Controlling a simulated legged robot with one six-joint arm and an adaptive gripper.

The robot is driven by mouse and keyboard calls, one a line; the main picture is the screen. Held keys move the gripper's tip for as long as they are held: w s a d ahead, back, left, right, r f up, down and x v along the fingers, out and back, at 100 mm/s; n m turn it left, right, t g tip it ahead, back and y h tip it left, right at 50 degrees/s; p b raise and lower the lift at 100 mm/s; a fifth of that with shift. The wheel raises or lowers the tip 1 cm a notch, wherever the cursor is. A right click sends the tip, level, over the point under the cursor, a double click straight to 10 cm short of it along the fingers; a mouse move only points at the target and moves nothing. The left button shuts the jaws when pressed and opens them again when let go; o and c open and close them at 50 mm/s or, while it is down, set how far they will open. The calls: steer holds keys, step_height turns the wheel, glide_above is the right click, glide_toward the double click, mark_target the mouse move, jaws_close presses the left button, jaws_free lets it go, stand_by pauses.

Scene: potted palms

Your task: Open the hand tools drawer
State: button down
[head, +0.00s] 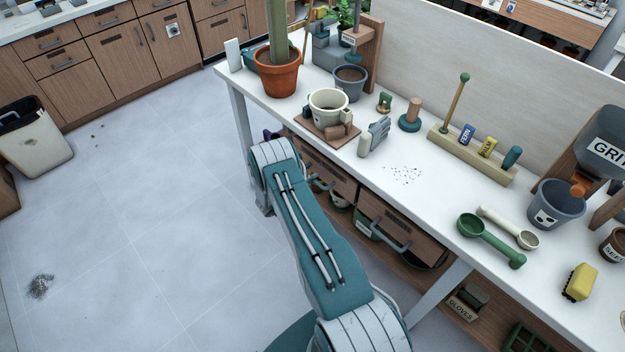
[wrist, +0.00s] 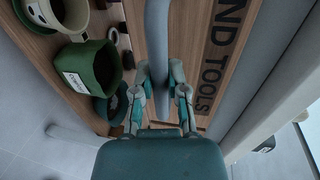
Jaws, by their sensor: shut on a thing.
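The hand tools drawer (wrist: 187,40) shows its wooden front and dark lettering, partly reading "ND TOOLS", in the wrist view. Its grey bar handle (wrist: 157,35) runs between the fingers of my gripper (wrist: 161,72), which is shut on it. In the head view two wooden drawers hang under the bench top, a left one (head: 328,172) and a right one (head: 402,226). My arm reaches down beside the left drawer and hides my gripper there. I cannot read the drawer labels in the head view, nor tell how far the held drawer stands out.
The white bench (head: 340,150) carries pots, a green scoop (head: 490,241) and a wooden tool rack (head: 470,150). The grey floor (head: 140,220) left of the bench is mostly clear; a bin (head: 36,145) stands far left.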

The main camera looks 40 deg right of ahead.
steer(key=f+v, duration=0.2)
steer(key=v, duration=0.7)
steer(key=f+v, duration=0.2)
steer(key=v, duration=0.8)
steer(key=shift+s+a, duration=0.25)
steer(key=shift+a, duration=0.35)
steer(key=shift+f, duration=0.15)
steer(key=c, duration=0.6)
jaws_free()
steer(key=shift+c, duration=0.2)
steer(key=shift+w, duration=0.1)
steer(key=v, duration=1.2)
